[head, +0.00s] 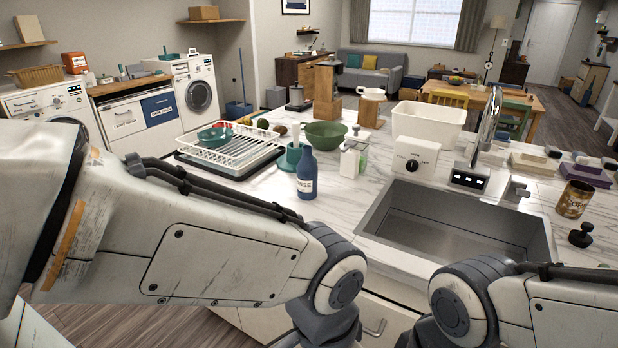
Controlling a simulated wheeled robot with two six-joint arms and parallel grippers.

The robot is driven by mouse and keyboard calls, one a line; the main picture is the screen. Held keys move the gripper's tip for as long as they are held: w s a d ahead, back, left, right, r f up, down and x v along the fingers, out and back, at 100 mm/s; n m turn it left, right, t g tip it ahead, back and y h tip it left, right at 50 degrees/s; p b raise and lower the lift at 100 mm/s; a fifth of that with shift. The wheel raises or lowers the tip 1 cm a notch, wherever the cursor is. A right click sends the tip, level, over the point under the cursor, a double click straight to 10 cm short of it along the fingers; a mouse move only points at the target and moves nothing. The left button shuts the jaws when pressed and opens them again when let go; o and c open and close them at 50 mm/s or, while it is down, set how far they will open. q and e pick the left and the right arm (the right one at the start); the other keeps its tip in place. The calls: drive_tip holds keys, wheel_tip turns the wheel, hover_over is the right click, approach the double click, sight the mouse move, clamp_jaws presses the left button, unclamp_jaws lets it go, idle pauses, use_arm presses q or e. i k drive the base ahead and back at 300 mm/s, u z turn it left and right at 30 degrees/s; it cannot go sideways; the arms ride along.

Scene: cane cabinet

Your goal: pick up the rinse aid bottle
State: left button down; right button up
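The rinse aid bottle (307,176) is dark blue with a white label on which part of "RINSE" can be read. It stands upright on the white marble counter, left of the sink and close to the counter's front edge. My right arm comes in from the lower right, in front of the sink. Neither gripper shows; both are outside the picture or hidden behind the arm links.
Left of the bottle are a teal brush holder (289,157) and a white dish rack (229,149). Behind it are a green bowl (326,134) and a soap dispenser (350,163). The sink (450,229) is to its right, with a tin can (574,200) beyond. Bare marble lies between bottle and sink.

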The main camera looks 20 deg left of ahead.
sight(307, 168)
drive_tip(key=u, duration=1.15)
drive_tip(key=i, duration=1.1)
drive_tip(key=u, duration=0.05)
